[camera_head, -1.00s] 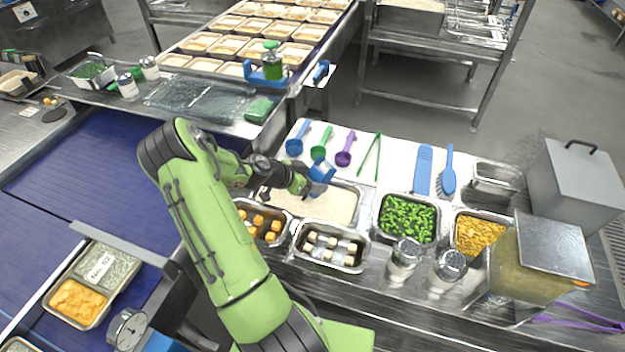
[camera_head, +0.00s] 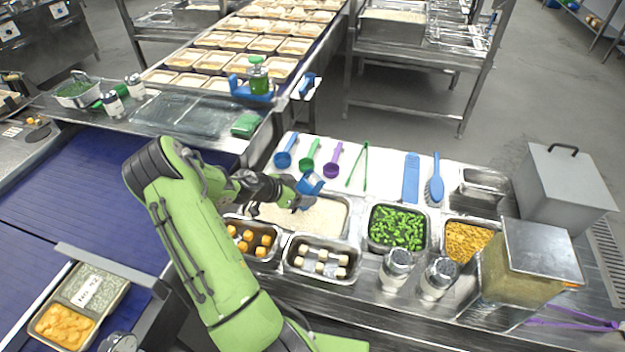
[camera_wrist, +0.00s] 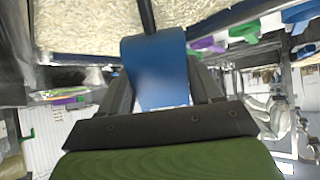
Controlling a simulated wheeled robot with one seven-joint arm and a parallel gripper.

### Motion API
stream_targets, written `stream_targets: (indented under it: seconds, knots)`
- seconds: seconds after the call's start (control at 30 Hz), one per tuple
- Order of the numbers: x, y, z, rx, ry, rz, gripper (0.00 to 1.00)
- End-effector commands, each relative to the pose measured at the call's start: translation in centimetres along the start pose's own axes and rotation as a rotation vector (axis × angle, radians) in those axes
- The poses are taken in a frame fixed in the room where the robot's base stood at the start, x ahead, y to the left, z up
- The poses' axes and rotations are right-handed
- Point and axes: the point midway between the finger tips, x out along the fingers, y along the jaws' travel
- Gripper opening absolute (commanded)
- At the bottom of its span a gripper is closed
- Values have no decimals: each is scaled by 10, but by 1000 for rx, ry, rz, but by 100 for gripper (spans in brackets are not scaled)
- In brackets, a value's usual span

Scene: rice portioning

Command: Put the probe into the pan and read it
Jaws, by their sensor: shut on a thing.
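The pan of rice (camera_head: 347,205) sits on the counter in the middle of the head view. My gripper (camera_head: 303,190) is over the pan's upper part, shut on the blue probe (camera_head: 311,182). In the wrist view the blue probe body (camera_wrist: 158,68) is between my two dark fingers, and a thin dark stem runs from it toward the rice (camera_wrist: 85,20). I cannot tell whether the stem's tip is in the rice or above it. No reading can be made out on the probe.
Pans of orange cubes (camera_head: 262,250), white pieces (camera_head: 321,258), green vegetables (camera_head: 397,228) and corn (camera_head: 468,240) surround the rice. Two shakers (camera_head: 396,270) stand in front. Scoops (camera_head: 286,150), green tongs (camera_head: 359,163) and a blue brush (camera_head: 435,180) lie behind on a white surface.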

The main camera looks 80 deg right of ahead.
Motion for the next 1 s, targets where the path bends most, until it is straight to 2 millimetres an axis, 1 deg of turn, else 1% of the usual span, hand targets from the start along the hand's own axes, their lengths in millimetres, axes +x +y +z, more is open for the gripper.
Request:
stream_targets:
  seconds: [0.27, 0.33, 1.0]
  knots:
    - [0, 0, -1, 0, 1, 0, 33]
    - [-3, 0, -4, 1, 1, -1, 33]
    - [-52, 0, -66, 1, 1, -1, 33]
